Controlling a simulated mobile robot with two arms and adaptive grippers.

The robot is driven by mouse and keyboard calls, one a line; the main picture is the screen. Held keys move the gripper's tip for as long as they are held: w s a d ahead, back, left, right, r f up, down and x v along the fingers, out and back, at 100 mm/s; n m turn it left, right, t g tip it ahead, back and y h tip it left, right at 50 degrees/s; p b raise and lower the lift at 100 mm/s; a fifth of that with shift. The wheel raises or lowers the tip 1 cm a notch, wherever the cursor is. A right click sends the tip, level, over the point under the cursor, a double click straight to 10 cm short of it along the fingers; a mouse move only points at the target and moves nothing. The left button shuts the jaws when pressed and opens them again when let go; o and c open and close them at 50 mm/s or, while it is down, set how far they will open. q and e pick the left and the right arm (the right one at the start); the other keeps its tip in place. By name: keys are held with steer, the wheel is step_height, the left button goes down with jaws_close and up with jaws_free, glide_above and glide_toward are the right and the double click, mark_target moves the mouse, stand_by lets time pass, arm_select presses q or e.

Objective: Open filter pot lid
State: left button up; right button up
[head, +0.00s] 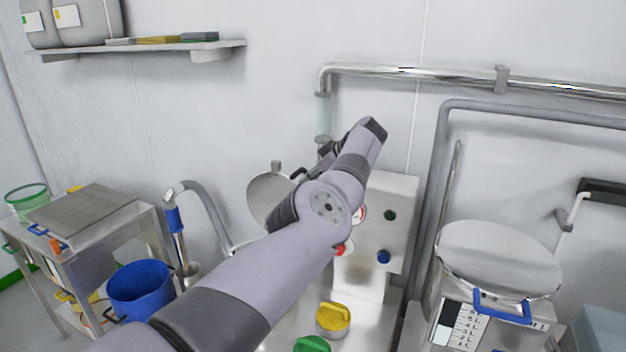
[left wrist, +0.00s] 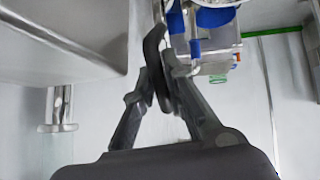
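A round grey metal lid (head: 266,198) stands steeply tilted at the middle of the head view, with a small knob-like piece at its top. The pot below it is hidden behind my left arm, and I cannot tell which vessel is the filter pot. My left gripper (head: 299,174) is close to the lid's right edge, mostly covered by its own wrist. In the left wrist view the left gripper's (left wrist: 160,48) fingers are drawn together at the tips. A thin shiny strip shows just beyond them; I cannot tell whether they pinch it. My right gripper is in neither view.
A lidded metal vessel (head: 499,259) with a blue handle stands at the right. A yellow knob (head: 333,317) and green knob (head: 312,344) lie in front. A blue bucket (head: 139,287) is beside a steel cart (head: 82,214). A pipe (head: 420,74) runs along the wall.

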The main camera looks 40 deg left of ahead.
arm_select(q)
steer(key=o, duration=0.4)
steer(key=shift+s+a, duration=0.1)
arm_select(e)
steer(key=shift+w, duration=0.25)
arm_select(q)
steer(key=v, duration=1.2)
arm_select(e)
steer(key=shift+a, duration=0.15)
arm_select(q)
steer(key=shift+f, duration=0.1)
